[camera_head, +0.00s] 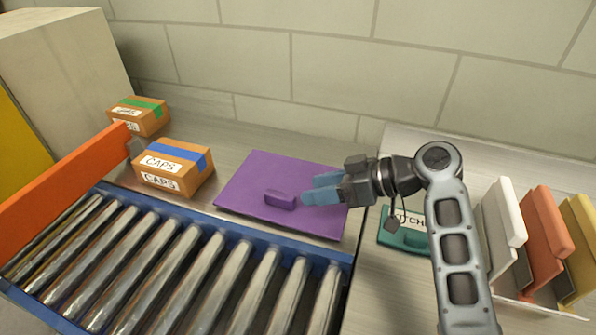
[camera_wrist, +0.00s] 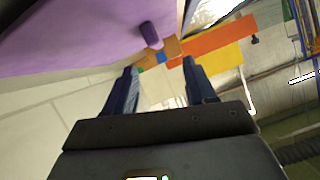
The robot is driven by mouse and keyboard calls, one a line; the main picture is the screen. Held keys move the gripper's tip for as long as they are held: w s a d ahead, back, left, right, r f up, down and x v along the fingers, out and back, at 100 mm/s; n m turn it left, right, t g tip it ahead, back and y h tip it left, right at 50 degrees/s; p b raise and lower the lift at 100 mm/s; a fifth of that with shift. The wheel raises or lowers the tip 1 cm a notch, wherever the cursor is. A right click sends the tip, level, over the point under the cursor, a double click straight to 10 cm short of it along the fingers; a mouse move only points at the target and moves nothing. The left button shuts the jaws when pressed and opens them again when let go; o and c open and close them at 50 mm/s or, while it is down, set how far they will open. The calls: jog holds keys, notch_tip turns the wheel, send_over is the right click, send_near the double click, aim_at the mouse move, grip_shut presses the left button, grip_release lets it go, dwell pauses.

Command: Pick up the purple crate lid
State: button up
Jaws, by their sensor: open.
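The purple crate lid (camera_head: 262,178) lies flat on the metal surface behind the rollers, with a raised purple handle (camera_head: 280,199) near its middle front. My gripper (camera_head: 306,190) has blue fingers and is over the right part of the lid, just right of the handle, pointing left. It is open and nothing shows between its fingers. In the wrist view the lid (camera_wrist: 80,32) fills the upper left, and its handle (camera_wrist: 151,35) stands out ahead of the open fingers (camera_wrist: 160,85). The exact gap between fingers and handle is hard to tell.
A box marked CAPS with blue tape (camera_head: 175,168) stands left of the lid, and a box with green tape (camera_head: 139,116) is farther back. An orange rail (camera_head: 70,172) and rollers (camera_head: 150,262) lie in front. A green item (camera_head: 404,238) and upright coloured panels (camera_head: 548,232) are right.

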aim_at(285, 195)
jog(key=shift+w+f, duration=0.15)
jog(key=shift+w, duration=0.1)
jog(key=shift+w+a+f+b, duration=0.15)
jog(key=shift+a+f+b, duration=0.05)
jog(key=shift+a+b, duration=0.15)
jog(key=b+x, duration=0.2)
jog(key=x, duration=0.4)
jog(key=shift+a+f, duration=0.25)
jog(key=shift+f, duration=0.05)
jog(key=shift+r, duration=0.1)
grip_shut()
